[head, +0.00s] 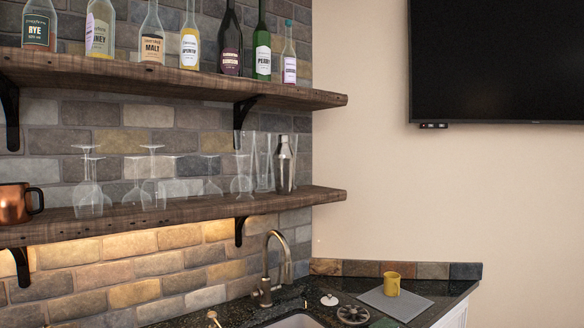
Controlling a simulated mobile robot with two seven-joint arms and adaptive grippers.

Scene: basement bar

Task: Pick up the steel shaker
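The steel shaker (284,166) stands upright near the right end of the lower wooden shelf (190,209). It is silver with a narrower capped top. Clear tall glasses (264,165) stand just to its left, close to it or partly overlapping it in the view. Neither of my grippers shows in the head view.
Upside-down wine glasses (88,190) and a copper mug (15,204) share the lower shelf. The upper shelf (180,83) holds several bottles. Below are a tap (268,272), a sink and a yellow mug (392,284) on a grey mat. The lower shelf's right end is clear.

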